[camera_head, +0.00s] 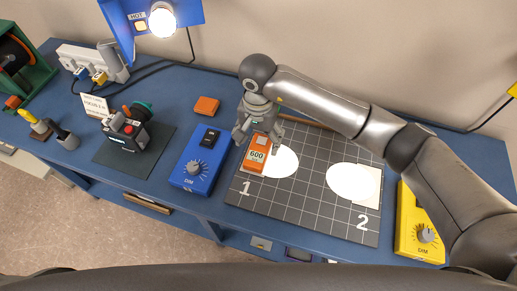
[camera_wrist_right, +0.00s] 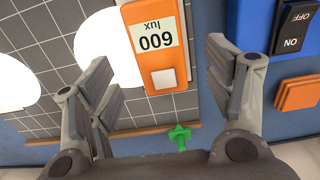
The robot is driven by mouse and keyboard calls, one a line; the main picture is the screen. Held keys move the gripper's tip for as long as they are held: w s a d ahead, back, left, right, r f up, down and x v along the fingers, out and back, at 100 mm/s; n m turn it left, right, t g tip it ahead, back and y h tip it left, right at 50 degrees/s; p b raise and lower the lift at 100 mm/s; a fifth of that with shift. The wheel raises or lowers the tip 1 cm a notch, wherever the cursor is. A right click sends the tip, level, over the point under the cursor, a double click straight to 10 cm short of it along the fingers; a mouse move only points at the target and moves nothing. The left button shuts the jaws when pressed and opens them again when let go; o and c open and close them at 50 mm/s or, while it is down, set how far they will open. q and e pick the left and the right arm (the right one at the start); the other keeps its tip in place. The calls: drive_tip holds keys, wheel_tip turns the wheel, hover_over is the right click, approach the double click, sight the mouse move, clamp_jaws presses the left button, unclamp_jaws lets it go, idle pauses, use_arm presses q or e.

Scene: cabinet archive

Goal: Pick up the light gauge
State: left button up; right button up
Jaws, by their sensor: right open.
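In the right wrist view the gauge (camera_wrist_right: 157,42) shows between the two spread fingers of the gripper (camera_wrist_right: 160,62), with a visible gap on each side. My left gripper is not in view.
A blue dimmer box (camera_head: 199,160) stands left of the mat, a yellow dimmer (camera_head: 420,228) at right. An orange block (camera_head: 206,106) lies behind the blue box. A second light spot (camera_head: 352,182) is near number 2. A small green piece (camera_wrist_right: 180,134) shows by the mat's wooden edge strip.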

sight(258, 149)
wheel_tip(258, 149, down, 3)
drive_tip(key=shift+s+f+p, duration=0.1)
drive_tip(key=shift+p, duration=0.7)
drive_tip(key=shift+f, duration=0.45)
drive_tip(key=c, duration=1.3)
